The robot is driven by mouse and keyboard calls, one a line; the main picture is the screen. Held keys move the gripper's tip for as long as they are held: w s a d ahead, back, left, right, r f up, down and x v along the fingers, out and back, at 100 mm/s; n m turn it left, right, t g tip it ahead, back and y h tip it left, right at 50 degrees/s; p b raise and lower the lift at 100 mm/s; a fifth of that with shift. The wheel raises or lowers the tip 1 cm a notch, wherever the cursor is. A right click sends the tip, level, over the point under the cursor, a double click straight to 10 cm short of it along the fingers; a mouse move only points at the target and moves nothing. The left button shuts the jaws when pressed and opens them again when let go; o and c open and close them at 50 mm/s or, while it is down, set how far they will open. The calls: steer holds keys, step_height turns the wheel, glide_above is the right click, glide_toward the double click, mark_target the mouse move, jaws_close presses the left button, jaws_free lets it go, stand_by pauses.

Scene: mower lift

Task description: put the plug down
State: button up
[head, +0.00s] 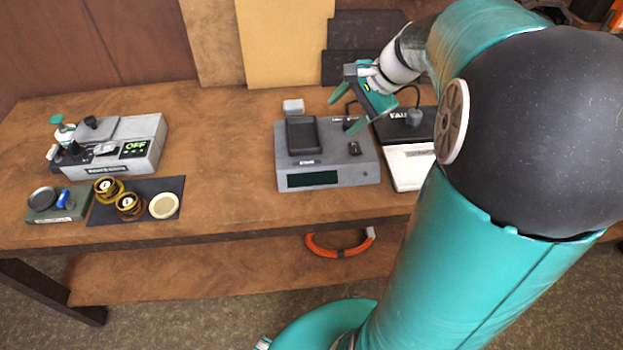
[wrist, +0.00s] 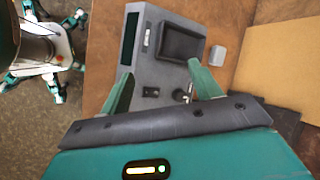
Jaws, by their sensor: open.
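A small grey block that looks like the plug (head: 414,117) sits on a black panel (head: 390,127) marked with letters starting "FAU", right of the grey device; a dark cable arcs behind it. My gripper (head: 346,111) is open and empty above the back right part of the grey device (head: 332,178), left of the plug and apart from it. In the wrist view my gripper (wrist: 160,80) has its fingers spread over the device (wrist: 139,70), with a small knob (wrist: 180,95) and a dark switch (wrist: 150,92) between them. The plug is not clearly visible there.
A white panel (head: 408,168) lies in front of the black one. A small light block (head: 293,106) stands behind the device. At the left are a grey machine (head: 140,150) reading OFF and a dark mat (head: 140,212) with round parts. The bench between is clear.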

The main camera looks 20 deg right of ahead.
steer(key=s+a+r+n+h, duration=0.1)
steer(key=s+a+n+h, duration=0.1)
steer(key=s+a+n, duration=0.5)
steer(key=s+a+r+n+t+h, duration=0.1)
steer(key=s+a+n+h, duration=0.1)
steer(key=s+a+n, duration=0.6)
steer(key=shift+s+a+r+n+h, duration=0.3)
steer(key=shift+s+a, duration=0.15)
steer(key=shift+s, duration=0.35)
steer(key=c, duration=0.6)
steer(key=shift+d, duration=0.1)
steer(key=shift+d, duration=0.1)
